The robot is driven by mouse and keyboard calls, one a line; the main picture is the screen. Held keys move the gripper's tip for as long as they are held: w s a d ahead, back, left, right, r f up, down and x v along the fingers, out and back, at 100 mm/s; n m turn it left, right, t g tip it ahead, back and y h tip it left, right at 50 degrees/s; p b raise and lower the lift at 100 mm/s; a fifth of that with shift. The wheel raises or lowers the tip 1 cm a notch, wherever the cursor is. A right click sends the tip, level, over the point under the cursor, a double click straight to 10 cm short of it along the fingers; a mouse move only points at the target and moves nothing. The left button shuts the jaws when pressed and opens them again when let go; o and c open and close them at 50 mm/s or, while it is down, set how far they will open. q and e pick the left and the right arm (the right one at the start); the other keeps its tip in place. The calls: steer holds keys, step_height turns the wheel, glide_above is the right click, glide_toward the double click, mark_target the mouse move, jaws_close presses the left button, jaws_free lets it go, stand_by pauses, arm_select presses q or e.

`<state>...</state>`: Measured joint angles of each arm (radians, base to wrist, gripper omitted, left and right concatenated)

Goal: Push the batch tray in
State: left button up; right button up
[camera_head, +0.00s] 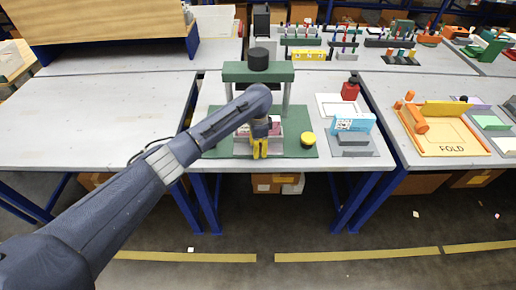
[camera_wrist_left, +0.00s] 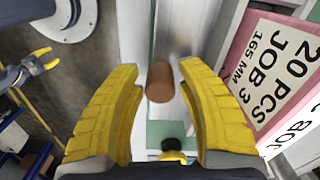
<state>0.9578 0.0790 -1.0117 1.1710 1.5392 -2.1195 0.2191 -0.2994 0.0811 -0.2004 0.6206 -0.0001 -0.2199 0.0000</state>
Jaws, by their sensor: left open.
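My left gripper (camera_head: 260,149) is at the front of the green press-like frame (camera_head: 258,72). In the left wrist view its yellow fingers (camera_wrist_left: 160,75) are wide apart, on either side of a brown cylindrical knob (camera_wrist_left: 160,82); I cannot tell whether they touch it. The knob stands against a pale grey metal part, which appears to be the batch tray (camera_wrist_left: 200,45). In the head view my gripper and arm hide most of that part. A pink-edged card (camera_wrist_left: 282,65) reading "20 PCS, 165 MM, JOB 3" is beside it. My right gripper (camera_wrist_left: 50,57) shows small, fingers parted.
A yellow round button (camera_head: 307,138) sits on the green base right of my gripper. An orange tray marked FOLD (camera_head: 452,146) is at far right. The left table (camera_head: 90,115) is bare.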

arm_select(q)
steer(key=shift+o, duration=0.2)
steer(key=shift+f, duration=0.2)
jaws_close()
